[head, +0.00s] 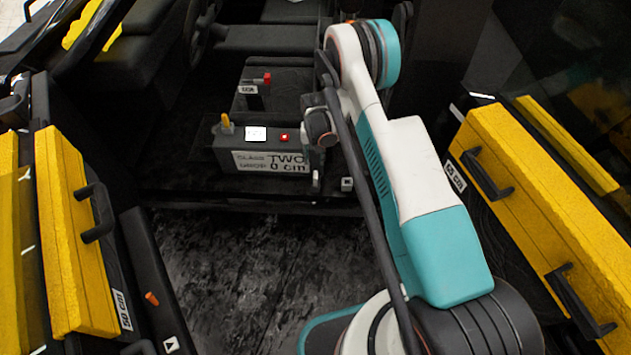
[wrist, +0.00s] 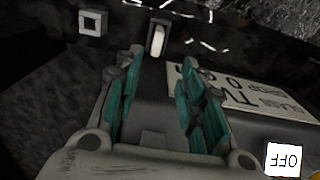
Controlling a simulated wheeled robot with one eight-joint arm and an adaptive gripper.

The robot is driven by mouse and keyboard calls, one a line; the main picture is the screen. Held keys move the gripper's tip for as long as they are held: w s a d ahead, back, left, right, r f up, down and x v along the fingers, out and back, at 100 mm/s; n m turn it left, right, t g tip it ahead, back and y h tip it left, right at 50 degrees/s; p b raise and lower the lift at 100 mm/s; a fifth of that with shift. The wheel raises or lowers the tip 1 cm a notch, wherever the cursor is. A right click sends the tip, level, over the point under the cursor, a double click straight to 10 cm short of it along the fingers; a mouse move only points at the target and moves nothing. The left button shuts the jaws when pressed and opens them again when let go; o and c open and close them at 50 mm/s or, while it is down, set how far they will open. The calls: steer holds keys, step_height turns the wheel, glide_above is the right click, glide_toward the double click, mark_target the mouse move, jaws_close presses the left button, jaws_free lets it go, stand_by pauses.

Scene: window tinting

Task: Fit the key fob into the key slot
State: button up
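A small pale, rounded upright piece, which may be the key fob (wrist: 157,40), stands in the wrist view just beyond my fingertips, roughly between them. It also shows as a pale sliver in the head view (head: 316,180), at the front right of the console. A small white square frame with a dark centre, which looks like the key slot (wrist: 93,23), is to its left in the wrist view. It shows low on the right in the head view (head: 347,184). My gripper (wrist: 162,56) is open, its teal fingers apart with nothing visibly clamped.
The dark console box (head: 225,155) carries a "GLASS DROP TWO 0 cm" label (head: 270,161), an orange-yellow lever (head: 227,124), an OFF display (head: 255,133) and a red button (head: 284,138). Yellow door panels (head: 75,230) (head: 545,185) flank both sides. The dark floor ahead is clear.

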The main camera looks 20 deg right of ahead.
steer(key=b, duration=0.1)
glide_above(315, 174)
step_height(315, 174, down, 6)
steer(key=shift+a+r, duration=0.15)
steer(key=shift+r, duration=0.05)
steer(key=f+b, duration=0.3)
steer(key=f, duration=0.2)
steer(key=shift+d+f, duration=0.1)
steer(key=shift+d, duration=0.1)
jaws_close()
